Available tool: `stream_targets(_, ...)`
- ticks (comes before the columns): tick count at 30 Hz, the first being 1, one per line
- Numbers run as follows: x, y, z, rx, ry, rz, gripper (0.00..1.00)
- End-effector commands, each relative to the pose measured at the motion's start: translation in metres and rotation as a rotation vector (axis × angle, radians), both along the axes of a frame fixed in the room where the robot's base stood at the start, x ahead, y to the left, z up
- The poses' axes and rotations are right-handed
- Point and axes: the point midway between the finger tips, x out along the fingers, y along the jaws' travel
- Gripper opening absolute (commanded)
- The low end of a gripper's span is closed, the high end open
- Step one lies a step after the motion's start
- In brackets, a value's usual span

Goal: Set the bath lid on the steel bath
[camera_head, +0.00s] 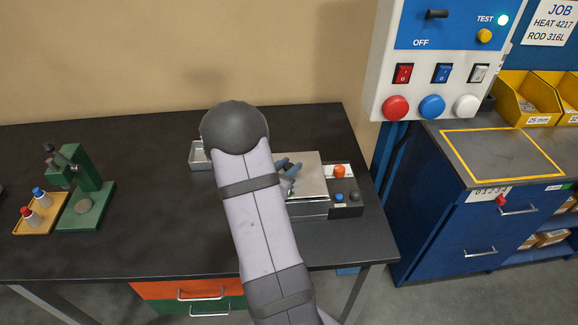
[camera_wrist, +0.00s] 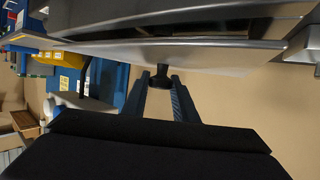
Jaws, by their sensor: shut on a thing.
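The steel bath (camera_head: 308,209) stands on the dark bench, right of my arm in the head view, with a control panel on its right side. The flat grey bath lid (camera_head: 310,172) shows over the top of the bath; I cannot tell whether it rests on the rim or hangs just above it. My gripper (camera_head: 290,168) is at the lid's left part, partly hidden by my arm. In the wrist view my gripper (camera_wrist: 162,88) is shut on a black knob (camera_wrist: 158,82), under the pale plate of the lid (camera_wrist: 165,58). The lid's left edge is hidden in the head view.
An orange knob (camera_head: 340,171) sticks up from the bath's control panel. A small steel tray (camera_head: 197,155) is left of my arm. A green press (camera_head: 88,190) and an orange rack (camera_head: 40,213) stand at the far left. The bench between is clear. A switch box (camera_head: 437,60) hangs at right.

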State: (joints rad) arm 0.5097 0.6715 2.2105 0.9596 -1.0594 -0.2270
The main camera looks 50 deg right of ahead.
Motion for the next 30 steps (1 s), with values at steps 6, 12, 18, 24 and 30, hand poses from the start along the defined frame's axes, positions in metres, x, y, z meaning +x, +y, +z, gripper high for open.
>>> stream_targets(6, 0.0006, -0.0005, -0.002, -0.004, -0.004, 0.0, 0.0)
stream_targets(12, 0.0006, -0.0004, -0.0038, -0.003, -0.003, 0.0, 0.0)
stream_targets(18, 0.0006, -0.0004, -0.0098, -0.003, -0.003, 0.0, 0.0)
stream_targets(24, 0.0002, -0.0001, -0.0097, -0.002, -0.002, 0.001, 0.44)
stream_targets(30, 0.0002, -0.0001, -0.0093, -0.002, -0.002, 0.001, 0.44)
